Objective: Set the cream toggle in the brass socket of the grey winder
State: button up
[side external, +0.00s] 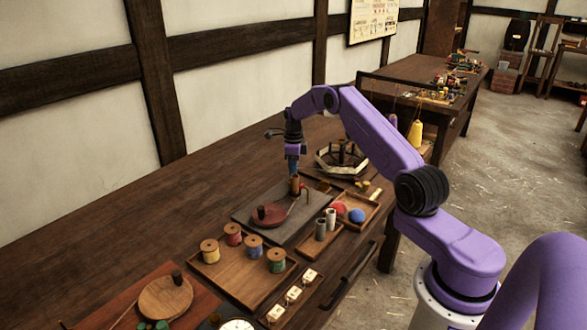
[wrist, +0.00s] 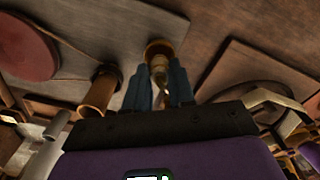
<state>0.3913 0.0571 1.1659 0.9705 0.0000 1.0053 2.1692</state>
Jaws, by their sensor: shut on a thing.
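My gripper (side external: 294,170) points down over the grey board, which I take as the grey winder (side external: 250,224), at its far right part. In the wrist view its blue fingers (wrist: 160,92) are shut on a small cream toggle (wrist: 160,72). Just past the fingertips, a round brass socket (wrist: 158,47) lines up with the toggle. I cannot tell whether the toggle's end is inside it or only in front of it. In the side view the fingers hide the toggle. A brown post (wrist: 100,90) stands close beside the fingers.
A dark red disc (side external: 268,215) lies on the board, with a thin bent rod (side external: 307,198) near the gripper. Grey and pale cylinders (side external: 320,229) stand in front.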

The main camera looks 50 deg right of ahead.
jog(key=shift+f, duration=0.25)
jog(key=shift+f, duration=0.65)
jog(key=shift+f, duration=0.15)
jog(key=o, duration=1.3)
jog(key=shift+c, duration=0.2)
jog(key=shift+r, duration=4.05)
jog(key=shift+a, duration=0.1)
